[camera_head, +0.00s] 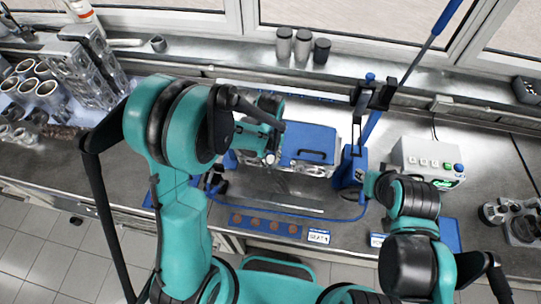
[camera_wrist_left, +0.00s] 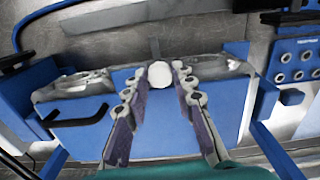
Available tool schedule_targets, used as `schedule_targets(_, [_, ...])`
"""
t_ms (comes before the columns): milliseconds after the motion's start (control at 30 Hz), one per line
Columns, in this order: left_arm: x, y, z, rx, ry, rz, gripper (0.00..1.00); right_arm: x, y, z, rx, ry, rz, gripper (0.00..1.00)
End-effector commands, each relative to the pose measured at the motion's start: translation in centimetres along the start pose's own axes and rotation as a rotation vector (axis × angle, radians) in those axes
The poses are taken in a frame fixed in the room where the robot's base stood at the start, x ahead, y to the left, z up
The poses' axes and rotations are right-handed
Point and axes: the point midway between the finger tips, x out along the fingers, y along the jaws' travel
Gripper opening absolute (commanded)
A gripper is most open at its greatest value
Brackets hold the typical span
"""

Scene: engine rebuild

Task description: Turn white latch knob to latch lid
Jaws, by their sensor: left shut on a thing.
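The white latch knob (camera_wrist_left: 160,74) is a round white disc between the fingertips of my left gripper (camera_wrist_left: 158,80) in the left wrist view. The fingers with purple pads are closed on its two sides. The blue lid (camera_wrist_left: 90,112) with a black handle (camera_wrist_left: 75,118) lies beside the fingers. In the head view my left gripper (camera_head: 270,157) is at the left end of the blue lid (camera_head: 305,138), and the knob is hard to make out there. My right arm (camera_head: 405,200) reaches in beside the blue press; whether its gripper is open or shut does not show.
A blue press (camera_head: 352,167) with a long lever stands right of the lid. A grey control box (camera_head: 428,158) stands farther right. Engine blocks (camera_head: 75,75) are at the left, and three dark cylinders (camera_head: 302,45) stand on the back ledge. A blue strip (camera_head: 262,223) lies in front.

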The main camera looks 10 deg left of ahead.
Motion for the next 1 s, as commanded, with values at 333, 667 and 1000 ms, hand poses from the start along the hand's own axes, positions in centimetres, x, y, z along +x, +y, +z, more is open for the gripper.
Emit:
schedule_targets(333, [0.3, 0.0, 0.0, -0.261, 0.0, 0.017, 0.0, 2.0, 0.0, 1.4, 0.0, 0.0, 0.0, 0.31])
schedule_targets(667, [0.3, -0.1, 0.0, -0.575, 0.0, 0.036, 0.0, 3.7, 0.0, 2.6, 0.0, 0.0, 0.0, 0.31])
schedule_targets(1000, [0.2, -0.1, 0.1, -0.897, 0.0, 0.058, 0.0, 5.0, 0.0, 3.6, 0.0, 0.0, 0.0, 0.31])
